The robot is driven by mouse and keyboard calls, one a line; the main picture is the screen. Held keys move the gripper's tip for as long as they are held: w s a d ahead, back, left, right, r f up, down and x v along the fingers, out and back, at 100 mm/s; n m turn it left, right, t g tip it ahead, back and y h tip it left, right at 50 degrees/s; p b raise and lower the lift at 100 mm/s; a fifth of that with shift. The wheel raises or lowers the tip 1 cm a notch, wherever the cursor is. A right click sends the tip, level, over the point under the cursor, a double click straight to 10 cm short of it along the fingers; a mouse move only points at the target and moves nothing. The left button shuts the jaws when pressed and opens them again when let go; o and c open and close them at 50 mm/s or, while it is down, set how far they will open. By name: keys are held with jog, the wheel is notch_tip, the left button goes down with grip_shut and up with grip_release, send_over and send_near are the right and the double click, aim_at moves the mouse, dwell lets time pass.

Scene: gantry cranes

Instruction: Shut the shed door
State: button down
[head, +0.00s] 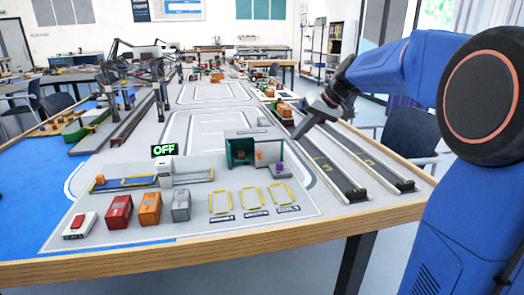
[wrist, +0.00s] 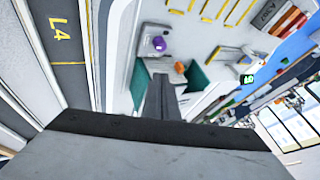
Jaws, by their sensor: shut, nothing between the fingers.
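The small shed (head: 255,134) stands on the grey board in the middle of the head view. Teal panels (wrist: 200,76) also show in the wrist view, past my fingertips. My gripper (head: 300,131) is shut and empty, above the board to the right of the shed and apart from it. In the wrist view, my gripper (wrist: 161,92) partly hides the shed.
A grey block with a purple knob (head: 279,168) stands right of the shed front. Dark lanes (head: 335,178) run along the board's right side. Red, orange and grey containers (head: 150,208) stand front left. An OFF sign (head: 165,150) is left of the shed. Yellow-framed slots (head: 250,197) in front are empty.

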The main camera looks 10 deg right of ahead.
aim_at(280, 150)
jog(key=x, duration=1)
jog(key=shift+w+a, duration=0.1)
jog(key=shift+w, duration=0.25)
jog(key=shift+a, duration=1.95)
jog(key=shift+a, duration=0.1)
jog(key=a, duration=0.9)
jog(key=shift+a, duration=0.3)
